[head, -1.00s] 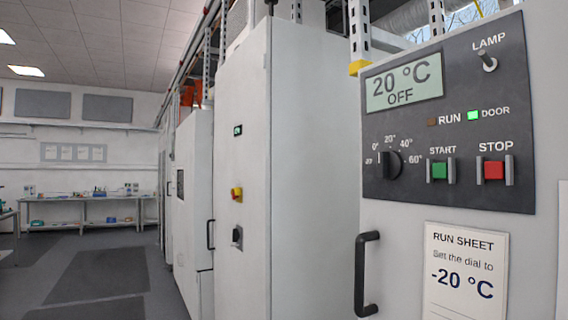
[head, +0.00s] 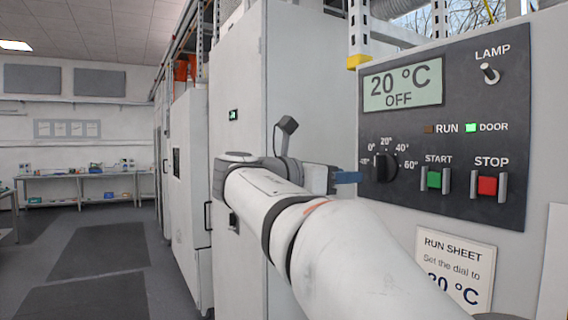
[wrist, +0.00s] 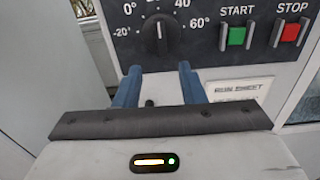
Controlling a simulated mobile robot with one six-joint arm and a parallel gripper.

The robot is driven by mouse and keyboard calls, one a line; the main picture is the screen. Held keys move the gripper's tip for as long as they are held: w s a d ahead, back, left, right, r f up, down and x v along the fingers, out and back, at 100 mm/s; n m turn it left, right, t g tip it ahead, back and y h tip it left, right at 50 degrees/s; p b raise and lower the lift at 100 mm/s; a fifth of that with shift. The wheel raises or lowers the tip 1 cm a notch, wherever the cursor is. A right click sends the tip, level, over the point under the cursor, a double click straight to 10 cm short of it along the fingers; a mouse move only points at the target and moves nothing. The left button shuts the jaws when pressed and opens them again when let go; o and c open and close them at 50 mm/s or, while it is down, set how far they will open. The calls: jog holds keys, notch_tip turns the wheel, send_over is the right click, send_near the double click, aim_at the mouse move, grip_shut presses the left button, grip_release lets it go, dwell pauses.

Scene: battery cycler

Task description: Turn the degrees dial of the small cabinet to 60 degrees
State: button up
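The degrees dial (head: 385,166) is a round black knob on the dark panel of the small cabinet (head: 520,240). Its marks run from -20 to 60 degrees. In the wrist view, the white line on the dial (wrist: 160,36) points roughly straight up. The display (head: 403,83) reads 20 °C OFF. My gripper (head: 350,177) is in front of the panel, just left of the dial in the head view. In the wrist view, my gripper's two blue fingers (wrist: 158,76) are apart and empty, just below the dial, with no clear contact.
START (head: 434,180) and STOP (head: 487,186) buttons sit right of the dial, between raised guards. A lamp switch (head: 490,72) is above. The green DOOR light (head: 471,127) is lit. My arm partly covers the run sheet (head: 455,265) and hides the door handle.

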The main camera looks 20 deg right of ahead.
aim_at(375, 166)
jog(key=shift+w+d+r+p, duration=0.1)
jog(key=shift+d+r+p, duration=0.15)
jog(key=shift+d, duration=1.05)
jog(key=shift+w+d+r+p, duration=0.1)
jog(key=shift+d+r+p, duration=0.15)
jog(key=shift+d, duration=1.05)
jog(key=shift+w+d+r+p, duration=0.15)
jog(key=shift+d+r, duration=0.1)
jog(key=shift+d, duration=1.05)
jog(key=shift+s, duration=0.1)
